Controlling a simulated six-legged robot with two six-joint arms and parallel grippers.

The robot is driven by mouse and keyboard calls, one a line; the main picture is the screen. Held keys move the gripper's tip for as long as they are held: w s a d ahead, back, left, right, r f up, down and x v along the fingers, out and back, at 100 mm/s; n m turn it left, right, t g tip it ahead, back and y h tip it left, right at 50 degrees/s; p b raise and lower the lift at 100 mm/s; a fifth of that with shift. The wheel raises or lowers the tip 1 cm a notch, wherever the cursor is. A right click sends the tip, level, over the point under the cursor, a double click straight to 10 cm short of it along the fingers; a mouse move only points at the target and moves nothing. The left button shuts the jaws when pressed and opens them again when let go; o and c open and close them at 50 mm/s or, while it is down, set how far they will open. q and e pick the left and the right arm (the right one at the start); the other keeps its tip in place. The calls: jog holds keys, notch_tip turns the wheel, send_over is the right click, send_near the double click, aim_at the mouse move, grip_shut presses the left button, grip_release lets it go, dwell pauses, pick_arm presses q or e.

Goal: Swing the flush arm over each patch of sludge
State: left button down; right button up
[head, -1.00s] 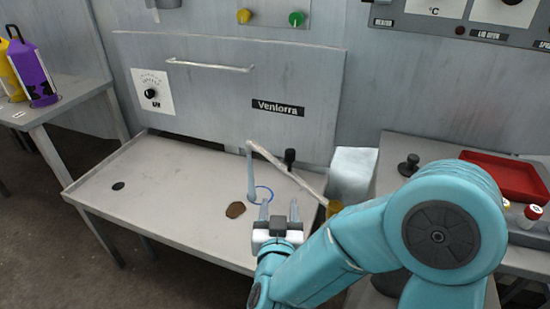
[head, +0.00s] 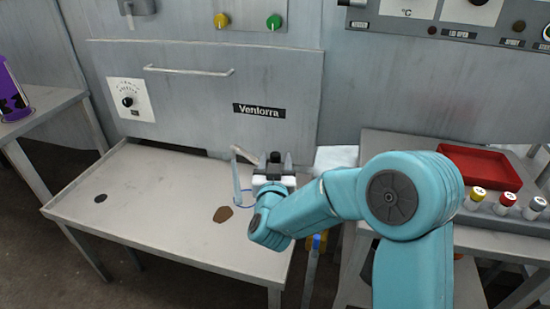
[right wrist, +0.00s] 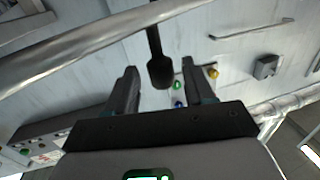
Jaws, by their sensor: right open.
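The flush arm (head: 246,153) is a pale bar over the grey tray (head: 150,190), with a bluish stream (head: 236,180) falling from its end into a blue ring. A brown sludge patch (head: 223,214) lies on the tray just left of the ring. My right gripper (head: 275,160) is open at the flush arm's black knob (head: 275,156). In the right wrist view the black knob (right wrist: 160,72) hangs between the two open fingers (right wrist: 162,80), with gaps on both sides. The flush arm's bar (right wrist: 85,62) crosses above them. My right gripper hides part of the arm in the head view. My left gripper is not in view.
A round dark hole (head: 100,198) is at the tray's left. The panel marked Ventorra (head: 210,105) stands behind the tray. On the right are a red tray (head: 480,167) and several capped vials (head: 505,203). The tray's left half is clear.

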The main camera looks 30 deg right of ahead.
jog(key=shift+x, duration=0.9)
grip_shut()
jog(key=a+n+t+y+b, duration=0.2)
jog(key=a+y, duration=0.1)
jog(key=shift+s+a+n+b, duration=0.3)
jog(key=shift+s, duration=0.1)
grip_release()
